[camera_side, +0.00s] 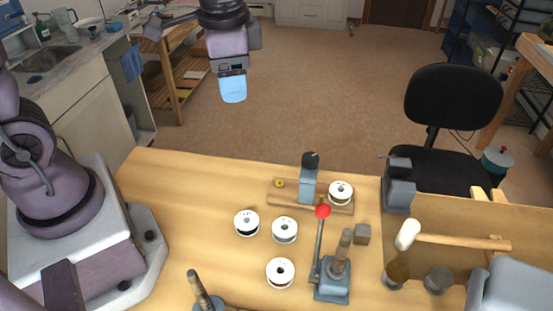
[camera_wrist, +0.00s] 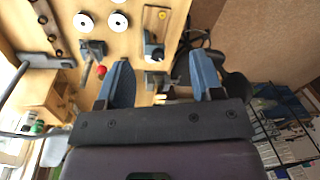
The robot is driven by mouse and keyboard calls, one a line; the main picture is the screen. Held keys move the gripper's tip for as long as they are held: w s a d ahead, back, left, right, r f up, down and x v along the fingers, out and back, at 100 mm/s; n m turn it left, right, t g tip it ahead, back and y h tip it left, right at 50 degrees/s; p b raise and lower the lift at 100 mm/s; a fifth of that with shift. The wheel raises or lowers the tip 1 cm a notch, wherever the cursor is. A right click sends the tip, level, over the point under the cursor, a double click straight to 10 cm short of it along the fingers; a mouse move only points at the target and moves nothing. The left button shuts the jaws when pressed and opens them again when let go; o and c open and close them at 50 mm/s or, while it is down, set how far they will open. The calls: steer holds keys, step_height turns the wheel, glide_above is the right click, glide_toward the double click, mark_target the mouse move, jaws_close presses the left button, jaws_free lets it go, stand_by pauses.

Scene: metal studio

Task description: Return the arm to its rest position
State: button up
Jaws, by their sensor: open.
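My gripper (camera_side: 233,90) hangs high in the side view, beyond the table's far edge and well clear of the table top. In the wrist view its two blue fingers (camera_wrist: 160,85) stand wide apart with nothing between them. The wooden table (camera_side: 180,215) lies below and in front of my base. In the side view the fingertips point down, and they touch nothing.
White spools (camera_side: 246,223) lie on the table, one on a wooden board (camera_side: 285,198) with a blue-grey post. A black chair (camera_side: 452,100) is behind. Air around my gripper is free.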

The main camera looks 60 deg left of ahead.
steer(key=s+a+r+n+t+h, duration=0.1)
steer(key=s+r+n+t, duration=0.3)
steer(key=s, duration=0.6)
steer(key=shift+s+a+r+n+t, duration=0.35)
steer(key=shift+a+r, duration=0.35)
steer(key=shift+r, duration=0.7)
steer(key=shift+w, duration=0.1)
